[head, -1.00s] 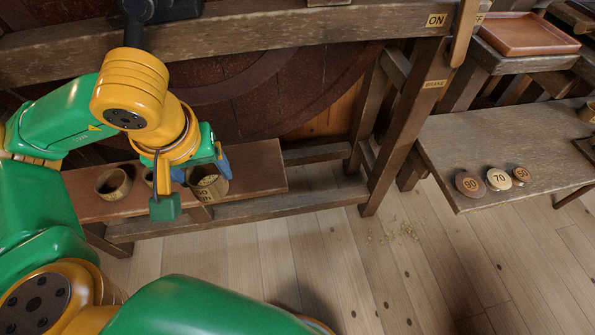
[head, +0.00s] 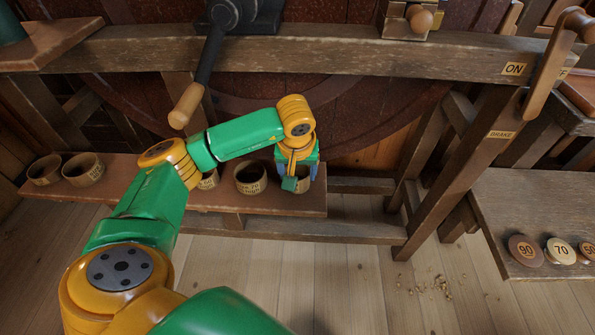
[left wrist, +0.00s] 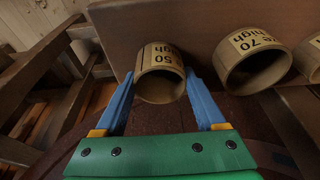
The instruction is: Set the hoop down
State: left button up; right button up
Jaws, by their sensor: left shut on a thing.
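My left gripper (head: 297,174) is shut on a tan wooden hoop (head: 305,183) at the right end of a low brown shelf (head: 285,220). In the left wrist view the same hoop (left wrist: 159,58) sits between the blue fingers of my left gripper (left wrist: 160,92), its label reading "50" and "high" upside down. The hoop is at the shelf board; I cannot tell whether its bottom touches it. A hoop marked 70 (head: 251,179) stands just left of it, apart, and also shows in the left wrist view (left wrist: 250,60). My right gripper is not in view.
Another hoop, partly hidden by my arm, and two hoops (head: 83,170) at the left end share the shelf. A black lever with a wooden handle (head: 188,104) hangs above my arm. Discs marked 90 (head: 525,250) and 70 (head: 561,251) lie on the right bench. Shavings (head: 436,287) lie on the floor.

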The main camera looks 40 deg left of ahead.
pick_arm(q)
jog(key=shift+f, duration=0.1)
jog(key=o, duration=1.3)
jog(key=shift+c, duration=0.2)
jog(key=p+v, duration=0.1)
jog(key=v, duration=1.1)
